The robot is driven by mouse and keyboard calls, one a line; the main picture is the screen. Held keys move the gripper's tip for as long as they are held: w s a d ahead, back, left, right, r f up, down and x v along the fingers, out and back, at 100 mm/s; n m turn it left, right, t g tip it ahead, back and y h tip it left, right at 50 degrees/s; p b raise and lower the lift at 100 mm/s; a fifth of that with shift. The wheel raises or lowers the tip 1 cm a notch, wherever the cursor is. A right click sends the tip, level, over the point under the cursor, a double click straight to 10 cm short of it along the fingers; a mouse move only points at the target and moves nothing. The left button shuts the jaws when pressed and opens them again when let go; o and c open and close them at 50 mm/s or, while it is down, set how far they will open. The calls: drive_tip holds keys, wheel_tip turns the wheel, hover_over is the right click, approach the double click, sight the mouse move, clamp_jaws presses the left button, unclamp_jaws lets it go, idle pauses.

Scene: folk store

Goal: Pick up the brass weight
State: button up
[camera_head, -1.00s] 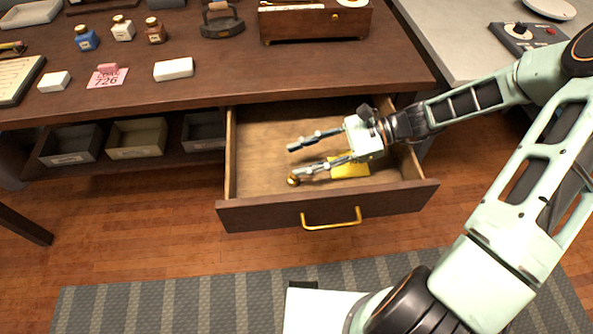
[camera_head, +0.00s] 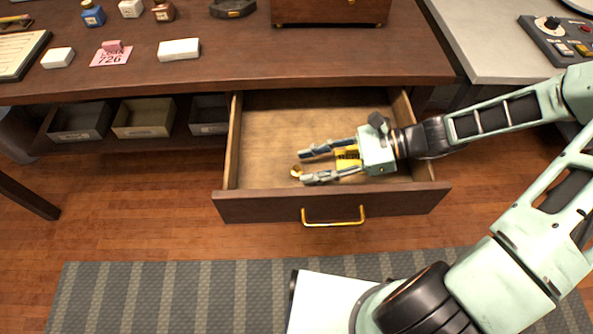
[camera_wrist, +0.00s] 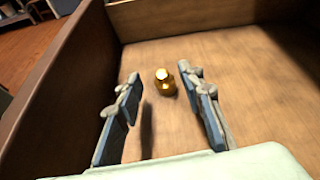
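The brass weight (camera_head: 296,171) is a small, shiny gold piece on the floor of the open drawer (camera_head: 275,207). In the wrist view the brass weight (camera_wrist: 165,82) stands a little beyond the fingertips, between their lines and nearer the right finger. My gripper (camera_head: 302,166) is inside the drawer, reaching in from the right, with its fingers open and nothing between them. In the wrist view my gripper (camera_wrist: 158,75) shows both fingers apart. A yellow object (camera_head: 347,158) lies in the drawer, partly hidden behind my fingers.
The drawer's wooden walls surround my gripper, with a brass handle (camera_head: 333,217) on its front. Above is the dark desk top (camera_head: 240,65) with bottles, white blocks and a pink tag (camera_head: 111,55). Open bins (camera_head: 143,118) stand on the shelf at left. The back of the drawer is clear.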

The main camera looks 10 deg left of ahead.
sight(299, 167)
drive_tip(key=x, duration=0.4)
drive_tip(key=shift+w+f+b, duration=0.1)
drive_tip(key=shift+w+b, duration=0.05)
drive_tip(key=shift+b, duration=0.2)
clamp_jaws()
